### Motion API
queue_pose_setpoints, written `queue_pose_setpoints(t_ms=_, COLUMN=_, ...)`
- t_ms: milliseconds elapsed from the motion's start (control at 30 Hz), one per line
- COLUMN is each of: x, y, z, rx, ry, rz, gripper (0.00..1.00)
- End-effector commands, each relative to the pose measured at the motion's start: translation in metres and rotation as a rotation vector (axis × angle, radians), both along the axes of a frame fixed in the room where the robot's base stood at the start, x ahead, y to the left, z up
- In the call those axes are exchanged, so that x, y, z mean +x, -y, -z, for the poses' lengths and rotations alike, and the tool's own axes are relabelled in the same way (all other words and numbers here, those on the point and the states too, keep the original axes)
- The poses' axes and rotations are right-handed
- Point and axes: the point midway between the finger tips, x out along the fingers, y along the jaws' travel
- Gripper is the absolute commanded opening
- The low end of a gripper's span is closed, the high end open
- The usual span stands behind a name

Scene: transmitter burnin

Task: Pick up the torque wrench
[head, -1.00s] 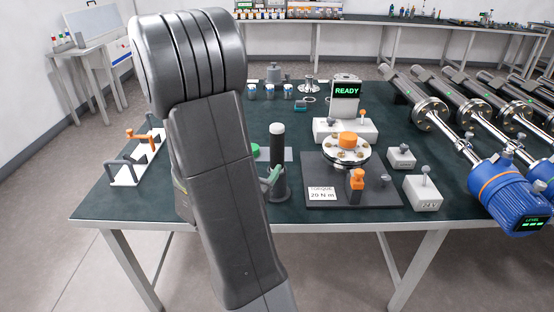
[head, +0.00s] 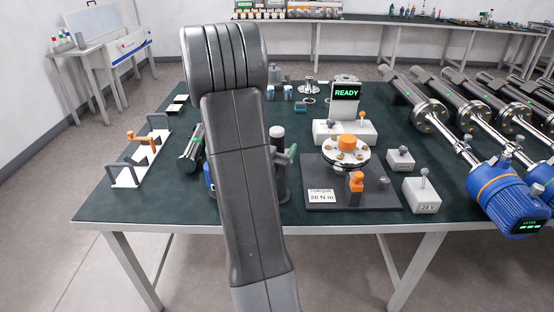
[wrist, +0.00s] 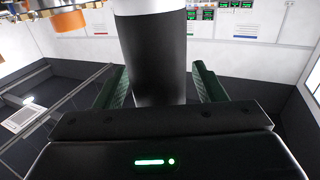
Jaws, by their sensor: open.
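A dark upright cylinder with a pale top (head: 277,132) stands on the table, left of the torque plate, partly hidden by my arm. I take it for the torque wrench, though no label on it shows. In the wrist view the dark cylinder (wrist: 156,65) rises between my two green fingers, its pale part at the top edge. My gripper (wrist: 159,82) is open, one finger on each side of it, with gaps visible. In the head view only one green finger of my gripper (head: 291,154) shows, at the cylinder's right.
A dark plate (head: 320,170) with an orange-topped round fixture (head: 347,144) is just to the right. A READY display (head: 346,93) stands behind it. A white rack with an orange handle (head: 143,135) is at the left. A dark green-marked cylinder (head: 191,148) lies nearer my arm.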

Motion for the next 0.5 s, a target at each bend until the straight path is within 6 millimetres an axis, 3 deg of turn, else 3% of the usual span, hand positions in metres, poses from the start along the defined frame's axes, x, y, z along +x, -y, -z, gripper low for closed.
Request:
queue_pose_setpoints(t_ms=167, x=0.0000, y=-0.0001, z=0.0002, rx=0.000, ry=0.000, rz=0.000, gripper=0.64)
queue_pose_setpoints(t_ms=400, x=-0.0002, y=-0.0001, z=0.0002, rx=0.000, ry=0.000, rz=0.000, gripper=0.17)
queue_pose_setpoints(t_ms=500, x=0.0001, y=-0.0002, z=-0.0010, rx=0.000, ry=0.002, rz=0.000, gripper=0.09)
